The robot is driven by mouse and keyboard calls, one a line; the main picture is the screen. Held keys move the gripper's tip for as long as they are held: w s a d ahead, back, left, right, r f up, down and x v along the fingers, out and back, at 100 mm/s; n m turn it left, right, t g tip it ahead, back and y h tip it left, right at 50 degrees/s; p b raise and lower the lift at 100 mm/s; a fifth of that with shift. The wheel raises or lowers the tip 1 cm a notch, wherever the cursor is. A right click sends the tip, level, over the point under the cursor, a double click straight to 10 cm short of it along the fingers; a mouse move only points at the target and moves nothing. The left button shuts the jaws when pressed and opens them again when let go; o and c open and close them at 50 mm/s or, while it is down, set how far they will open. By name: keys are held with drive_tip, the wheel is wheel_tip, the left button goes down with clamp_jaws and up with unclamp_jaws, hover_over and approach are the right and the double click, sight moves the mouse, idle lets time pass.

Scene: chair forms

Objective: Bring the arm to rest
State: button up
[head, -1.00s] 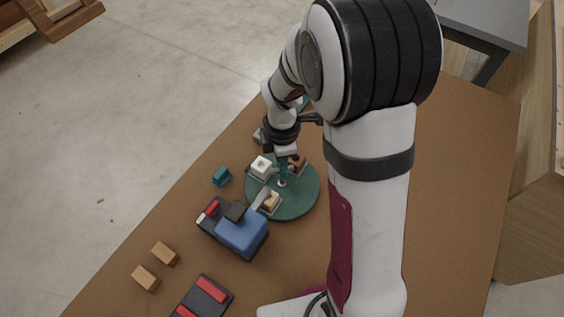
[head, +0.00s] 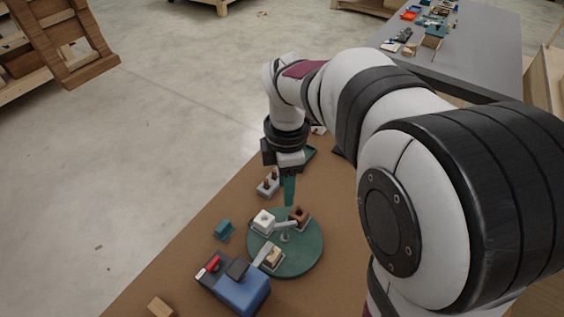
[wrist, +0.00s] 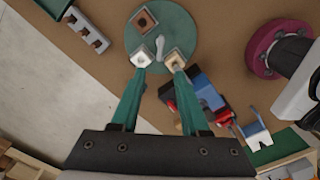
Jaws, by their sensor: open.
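My gripper (head: 289,203) hangs above the far side of a round green turntable (head: 308,257), with its green fingers pointing down. In the wrist view the two fingertips (wrist: 158,72) are spread apart with nothing held between them. The turntable carries a white block (head: 264,220), a brown block (head: 299,215) and a tan block (head: 271,258) in small seats around a central hub (head: 285,239). In the wrist view the white block (wrist: 142,58) and tan block (wrist: 174,58) appear just beyond the fingertips; contact is not clear from this angle.
A blue machine (head: 243,292) with dark and red parts stands by the turntable's near left edge. A teal piece (head: 223,229) sits left of the turntable. A grey holder with brown pegs (head: 268,184) stands behind it. A grey table (head: 450,60) is at the back right.

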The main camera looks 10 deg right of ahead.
wheel_tip(320, 180, up, 3)
drive_tip(key=shift+f, duration=0.15)
